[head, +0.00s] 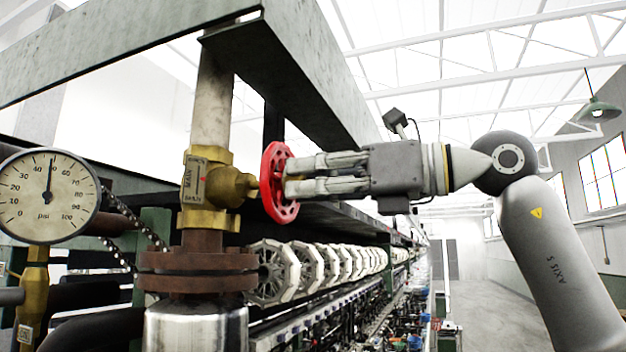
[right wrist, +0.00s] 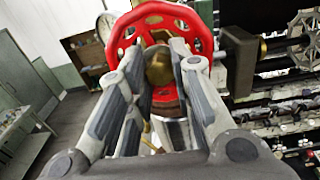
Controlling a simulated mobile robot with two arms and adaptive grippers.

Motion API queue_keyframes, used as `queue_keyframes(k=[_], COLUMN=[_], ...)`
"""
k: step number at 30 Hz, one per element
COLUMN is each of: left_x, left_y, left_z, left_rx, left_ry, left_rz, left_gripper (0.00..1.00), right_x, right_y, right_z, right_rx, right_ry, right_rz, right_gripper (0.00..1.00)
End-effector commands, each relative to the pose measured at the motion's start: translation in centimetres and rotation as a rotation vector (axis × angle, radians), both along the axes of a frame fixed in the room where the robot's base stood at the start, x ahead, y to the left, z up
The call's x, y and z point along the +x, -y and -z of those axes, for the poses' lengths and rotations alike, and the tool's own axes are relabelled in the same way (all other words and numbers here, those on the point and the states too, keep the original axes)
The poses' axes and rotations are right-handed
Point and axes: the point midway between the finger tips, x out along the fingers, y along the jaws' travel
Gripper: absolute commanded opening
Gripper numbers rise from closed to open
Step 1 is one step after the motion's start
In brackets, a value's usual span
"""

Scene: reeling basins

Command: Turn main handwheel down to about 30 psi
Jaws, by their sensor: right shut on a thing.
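The red main handwheel (head: 270,190) sits on the right side of the brass main valve (head: 196,180), its face turned toward my right arm. My right gripper (head: 290,174) reaches in from the right and is shut on the handwheel. In the right wrist view, my right gripper (right wrist: 160,62) has its fingers at the red handwheel (right wrist: 113,42), either side of the brass hub. The exact finger contact is partly hidden. The round psi gauge (head: 44,200) at the left has its needle nearly straight up, at about 50. My left gripper is not in view.
A vertical pipe (head: 212,105) rises above the valve to a green beam (head: 140,52). A rusty flange (head: 198,270) is below. A row of reels (head: 272,272) runs away behind the handwheel. Open floor (head: 508,290) lies to the right.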

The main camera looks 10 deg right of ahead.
Motion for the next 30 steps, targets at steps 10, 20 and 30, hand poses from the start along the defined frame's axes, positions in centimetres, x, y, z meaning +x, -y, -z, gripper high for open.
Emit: queue_keyframes(k=[10,20,30], left_x=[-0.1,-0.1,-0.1], left_y=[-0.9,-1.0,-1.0], left_z=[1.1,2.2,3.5], left_rx=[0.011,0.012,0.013], left_ry=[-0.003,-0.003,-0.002], left_rz=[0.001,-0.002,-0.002], left_gripper=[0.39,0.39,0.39], right_x=[0.0,0.0,0.0], right_y=[0.0,0.0,0.0], right_z=[0.1,0.2,0.2], right_rx=[0.218,0.45,0.691], right_ry=[-0.321,-0.668,-1.026], right_rz=[0.0,-0.001,-0.001], right_gripper=[0.0,0.0,0.0])
